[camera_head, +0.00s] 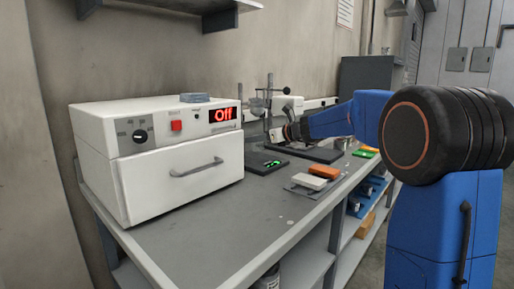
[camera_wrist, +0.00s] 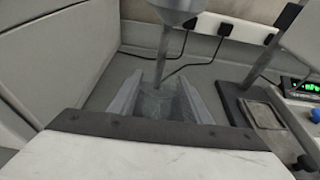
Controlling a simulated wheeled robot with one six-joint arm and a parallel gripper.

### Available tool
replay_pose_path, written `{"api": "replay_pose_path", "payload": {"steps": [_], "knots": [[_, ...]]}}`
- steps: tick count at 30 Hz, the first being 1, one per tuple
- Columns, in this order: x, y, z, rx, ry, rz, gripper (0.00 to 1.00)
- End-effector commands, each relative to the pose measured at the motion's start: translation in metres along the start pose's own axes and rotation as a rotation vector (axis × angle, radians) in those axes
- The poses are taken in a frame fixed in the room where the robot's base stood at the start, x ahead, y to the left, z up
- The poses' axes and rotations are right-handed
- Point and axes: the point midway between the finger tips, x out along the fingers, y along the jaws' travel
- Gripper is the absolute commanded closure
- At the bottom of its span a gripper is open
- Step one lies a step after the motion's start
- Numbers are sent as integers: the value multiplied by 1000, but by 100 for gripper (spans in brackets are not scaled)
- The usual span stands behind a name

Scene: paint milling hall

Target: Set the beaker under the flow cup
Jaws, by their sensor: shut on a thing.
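My gripper (camera_wrist: 161,100) is shut on a clear glass beaker (camera_wrist: 160,104), whose faint outline shows between the two grey fingers in the wrist view. A grey metal cup (camera_wrist: 177,8), seemingly the flow cup, is at the top edge of that view, cut off by the frame. A thin rod below it runs down behind or above the beaker. I cannot tell whether the beaker is directly under the cup or touching the bench. In the head view my gripper (camera_head: 275,134) is beside the stand (camera_head: 270,95) on the bench; the beaker cannot be made out there.
A white oven (camera_head: 165,155) reading "Off" stands at the left of the bench (camera_head: 225,225). A device with a green display (camera_wrist: 300,86) is right of my gripper in the wrist view. White and orange blocks (camera_head: 323,171) lie near the front edge. The bench's near part is clear.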

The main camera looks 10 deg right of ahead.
Motion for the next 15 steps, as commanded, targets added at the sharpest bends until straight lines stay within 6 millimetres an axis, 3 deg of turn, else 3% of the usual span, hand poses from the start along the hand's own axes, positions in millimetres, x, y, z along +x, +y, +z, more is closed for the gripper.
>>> {"api": "replay_pose_path", "payload": {"steps": [8,15], "knots": [[15,1,-30,2,1,2,81],[16,0,-32,0,-1,1,81]]}}
